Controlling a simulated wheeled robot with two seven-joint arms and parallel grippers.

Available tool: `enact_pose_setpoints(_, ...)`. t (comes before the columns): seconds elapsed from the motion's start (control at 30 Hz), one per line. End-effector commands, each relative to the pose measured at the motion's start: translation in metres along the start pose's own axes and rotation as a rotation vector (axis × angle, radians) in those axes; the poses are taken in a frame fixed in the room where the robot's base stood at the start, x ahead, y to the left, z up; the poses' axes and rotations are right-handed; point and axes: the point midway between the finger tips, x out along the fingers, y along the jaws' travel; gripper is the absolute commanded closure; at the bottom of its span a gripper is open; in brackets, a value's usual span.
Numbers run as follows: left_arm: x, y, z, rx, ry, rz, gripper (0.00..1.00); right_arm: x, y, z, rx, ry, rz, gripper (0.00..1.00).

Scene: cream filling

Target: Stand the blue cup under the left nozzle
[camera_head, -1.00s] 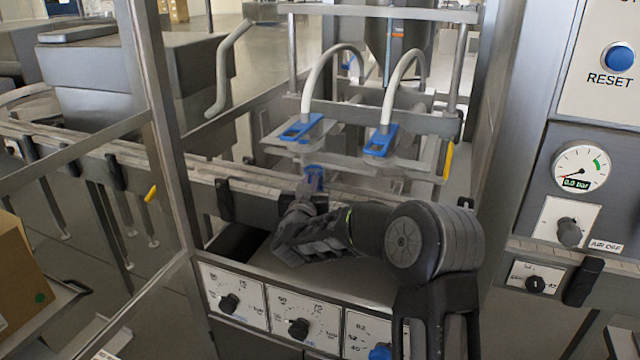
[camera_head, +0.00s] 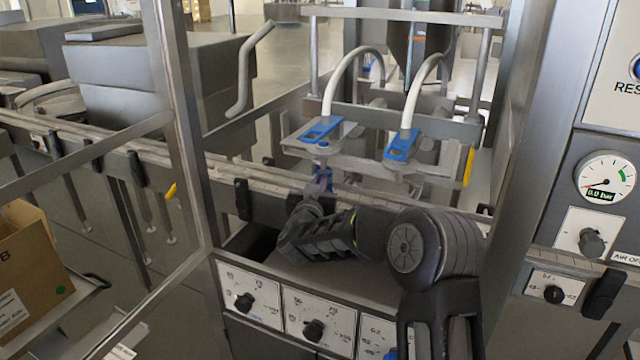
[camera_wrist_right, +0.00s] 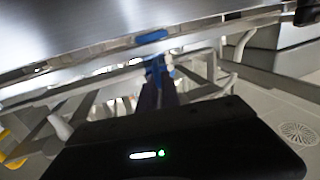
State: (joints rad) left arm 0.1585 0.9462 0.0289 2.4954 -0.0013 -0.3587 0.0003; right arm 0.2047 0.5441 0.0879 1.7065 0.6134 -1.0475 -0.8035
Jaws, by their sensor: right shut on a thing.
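The blue cup (camera_head: 322,180) shows as a small blue and purple shape at the end of my right arm, at the conveyor. My right gripper (camera_head: 316,196) is shut on it, and the fingers cover part of it. In the right wrist view the cup (camera_wrist_right: 155,66) is blue between the dark fingertips (camera_wrist_right: 158,88). The left nozzle (camera_head: 321,131), with a blue head and a white hose, is just above the cup in the head picture. I cannot tell whether they line up in depth. The right nozzle (camera_head: 402,146) is to the right. My left gripper is not in view.
The conveyor rail (camera_head: 262,186) crosses under the nozzles. A metal post (camera_head: 178,120) stands to the left of my arm. The panel with dials (camera_head: 283,305) lies below it. A cardboard box (camera_head: 25,255) sits at the far left.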

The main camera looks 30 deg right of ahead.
Motion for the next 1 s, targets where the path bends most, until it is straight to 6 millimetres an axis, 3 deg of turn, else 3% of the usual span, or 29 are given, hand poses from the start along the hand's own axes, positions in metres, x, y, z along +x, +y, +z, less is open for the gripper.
enact_pose_setpoints(0.37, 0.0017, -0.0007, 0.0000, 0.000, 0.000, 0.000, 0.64, -0.0008, -0.0001, 0.0019, 0.000, 0.000, 0.000, 1.00)
enact_pose_setpoints(0.4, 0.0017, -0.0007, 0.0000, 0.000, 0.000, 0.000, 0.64, -0.0008, -0.0001, 0.0019, 0.000, 0.000, 0.000, 0.91)
enact_pose_setpoints(0.7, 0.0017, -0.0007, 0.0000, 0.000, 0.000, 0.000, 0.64, -0.0009, -0.0002, 0.0019, 0.000, 0.000, 0.000, 0.67)
enact_pose_setpoints(1.0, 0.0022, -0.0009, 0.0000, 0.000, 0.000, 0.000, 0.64, -0.0029, -0.0006, 0.0023, 0.000, 0.000, -0.001, 0.67)
